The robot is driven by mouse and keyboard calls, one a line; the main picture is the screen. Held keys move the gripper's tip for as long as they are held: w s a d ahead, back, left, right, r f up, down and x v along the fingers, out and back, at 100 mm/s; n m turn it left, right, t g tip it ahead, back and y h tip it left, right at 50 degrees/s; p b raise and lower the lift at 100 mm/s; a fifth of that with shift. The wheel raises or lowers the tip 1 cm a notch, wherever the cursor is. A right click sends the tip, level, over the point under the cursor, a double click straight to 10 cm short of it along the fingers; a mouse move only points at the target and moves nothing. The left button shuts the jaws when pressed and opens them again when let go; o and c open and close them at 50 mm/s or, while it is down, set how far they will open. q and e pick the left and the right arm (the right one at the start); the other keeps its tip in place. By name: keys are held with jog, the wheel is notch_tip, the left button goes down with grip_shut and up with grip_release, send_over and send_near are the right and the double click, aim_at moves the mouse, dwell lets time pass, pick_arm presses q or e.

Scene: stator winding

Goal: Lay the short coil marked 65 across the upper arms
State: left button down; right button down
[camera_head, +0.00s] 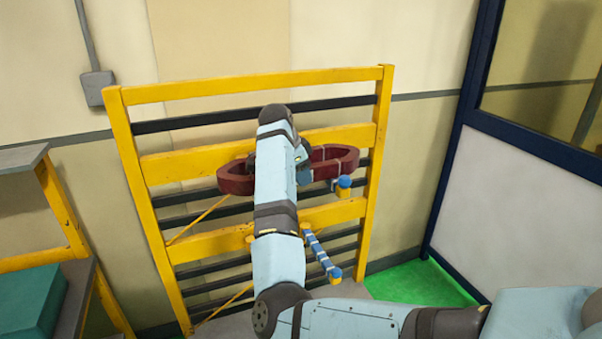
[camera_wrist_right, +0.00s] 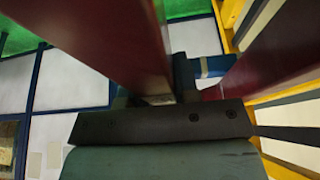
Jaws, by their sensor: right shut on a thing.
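The dark red coil (camera_head: 338,160) is an elongated loop, level in front of the yellow rack (camera_head: 115,130). My right forearm hides its middle; its left end shows beyond. No number is legible on it. My right gripper (camera_head: 304,162), mostly hidden by its own wrist, is shut on the coil. In the right wrist view the coil's side (camera_wrist_right: 105,40) runs between the fingers (camera_wrist_right: 155,98). One upper arm (camera_head: 343,186), blue with a yellow tip, shows just below the coil's right part. Whether they touch I cannot tell. The other upper arm is hidden. My left gripper is out of view.
A lower blue and white arm (camera_head: 321,256) with a yellow end sticks out of the rack below. A dark-framed partition (camera_head: 515,180) stands at the right. A yellow stand (camera_head: 62,205) with a teal box (camera_head: 30,302) is at the left. Green floor (camera_head: 425,285) shows at the lower right.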

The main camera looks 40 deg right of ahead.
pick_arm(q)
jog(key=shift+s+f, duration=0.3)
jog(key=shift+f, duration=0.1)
pick_arm(e)
jog(key=shift+f, duration=0.15)
jog(key=c, duration=0.9)
grip_release()
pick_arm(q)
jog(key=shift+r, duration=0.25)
pick_arm(e)
jog(key=shift+o, duration=0.2)
jog(key=shift+a+r, duration=0.1)
jog(key=shift+r, duration=0.2)
jog(key=b+v, duration=0.2)
jog(key=v, duration=0.8)
jog(key=shift+a+r, duration=0.25)
jog(key=shift+r, duration=0.1)
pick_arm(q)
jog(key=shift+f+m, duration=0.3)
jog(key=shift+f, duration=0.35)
pick_arm(e)
jog(key=shift+r, duration=0.4)
